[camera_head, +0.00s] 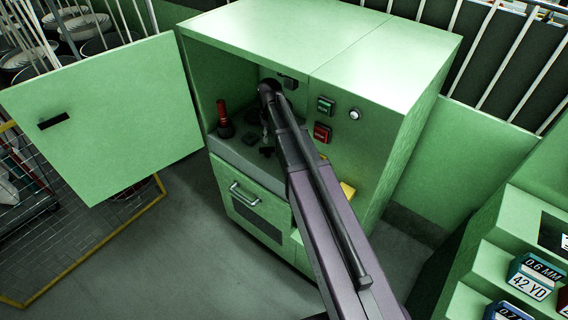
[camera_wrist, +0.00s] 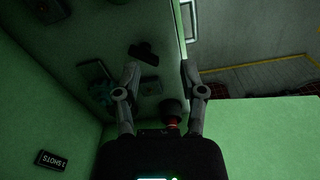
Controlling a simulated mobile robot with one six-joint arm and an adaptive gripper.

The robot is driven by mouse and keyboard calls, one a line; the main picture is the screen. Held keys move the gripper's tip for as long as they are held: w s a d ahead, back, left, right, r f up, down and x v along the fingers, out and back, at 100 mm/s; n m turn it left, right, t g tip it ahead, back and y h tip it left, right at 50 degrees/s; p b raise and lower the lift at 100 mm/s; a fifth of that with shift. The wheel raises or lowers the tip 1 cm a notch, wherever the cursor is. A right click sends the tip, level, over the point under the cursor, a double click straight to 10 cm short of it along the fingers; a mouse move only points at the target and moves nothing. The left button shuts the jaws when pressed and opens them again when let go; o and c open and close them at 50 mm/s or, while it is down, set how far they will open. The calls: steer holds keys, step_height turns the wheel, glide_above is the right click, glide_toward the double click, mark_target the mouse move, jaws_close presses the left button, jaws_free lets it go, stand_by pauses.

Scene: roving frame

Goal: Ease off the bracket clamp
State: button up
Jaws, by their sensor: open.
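My gripper (camera_wrist: 160,68) is open, its two fingers spread apart with nothing between the tips. In the head view my arm reaches into the open compartment of the green cabinet (camera_head: 385,50) and hides most of the gripper. A small dark T-shaped piece (camera_wrist: 145,52) shows on the compartment floor near the left fingertip, apart from it as far as I can see. I cannot tell for sure whether it is the bracket clamp. A dark round knob with a red part (camera_wrist: 172,108) shows between the finger bases.
The cabinet door (camera_head: 105,120) stands open at left. A red-handled item (camera_head: 222,118) stands inside the compartment. A green button (camera_head: 325,105), a red button (camera_head: 322,132) and a white knob (camera_head: 354,115) are on the front panel. A handled drawer (camera_head: 258,215) is below.

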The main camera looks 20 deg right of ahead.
steer(key=s+r+m+p, duration=0.2)
steer(key=s+r+m, duration=0.1)
steer(key=s, duration=1.4)
steer(key=shift+m+p, duration=0.4)
steer(key=shift+m, duration=0.2)
steer(key=shift+f, duration=0.1)
steer(key=w+f+m+b, duration=0.2)
steer(key=w+m, duration=0.8)
steer(key=w, duration=0.3)
steer(key=w+f+m+b, duration=0.2)
steer(key=w+m, duration=0.8)
steer(key=w, duration=0.3)
steer(key=shift+m, duration=0.3)
steer(key=shift+f+b, duration=0.25)
steer(key=shift+b, duration=0.1)
